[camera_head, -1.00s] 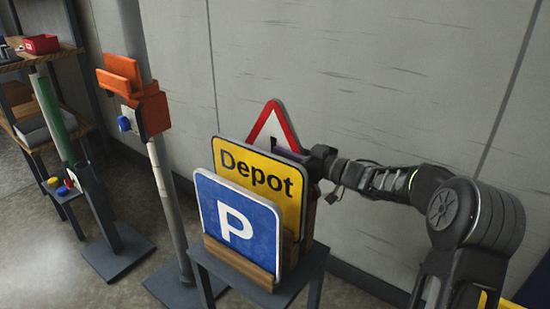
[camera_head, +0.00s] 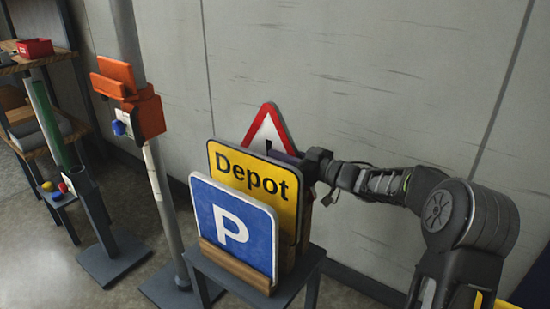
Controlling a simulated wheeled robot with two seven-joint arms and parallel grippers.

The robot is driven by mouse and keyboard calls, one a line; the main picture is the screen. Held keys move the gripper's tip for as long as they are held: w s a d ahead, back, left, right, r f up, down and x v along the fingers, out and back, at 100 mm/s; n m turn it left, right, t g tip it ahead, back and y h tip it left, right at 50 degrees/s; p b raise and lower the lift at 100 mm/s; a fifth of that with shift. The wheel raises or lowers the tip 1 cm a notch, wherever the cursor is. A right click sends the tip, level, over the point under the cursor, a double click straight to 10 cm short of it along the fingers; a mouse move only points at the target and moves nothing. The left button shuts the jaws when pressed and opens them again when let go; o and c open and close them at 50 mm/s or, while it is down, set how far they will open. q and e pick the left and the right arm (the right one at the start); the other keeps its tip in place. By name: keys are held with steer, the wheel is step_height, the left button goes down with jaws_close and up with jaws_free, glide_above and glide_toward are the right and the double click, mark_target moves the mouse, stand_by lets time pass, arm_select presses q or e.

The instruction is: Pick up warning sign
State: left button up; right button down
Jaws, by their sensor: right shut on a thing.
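The warning sign (camera_head: 267,129), a white triangle with a red border, stands upright at the back of a wooden rack (camera_head: 236,266). Its lower part is hidden behind the yellow Depot sign (camera_head: 243,179). The blue P sign (camera_head: 233,228) stands in front of that. My right gripper (camera_head: 286,158) reaches in from the right, behind the top right corner of the Depot sign, and is shut on the warning sign near its right edge. Its fingertips are partly hidden by the Depot sign. My left gripper is not in view.
The rack stands on a small dark table (camera_head: 312,259) close to the grey wall (camera_head: 380,70). To the left are a grey post with an orange clamp (camera_head: 150,115), a green tube on a stand (camera_head: 45,122) and a wooden shelf with a red box (camera_head: 35,48).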

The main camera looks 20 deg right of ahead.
mark_target(282, 118)
step_height(282, 118, up, 10)
steer(key=p, duration=0.3)
steer(key=shift+r, duration=0.2)
stand_by(1.2)
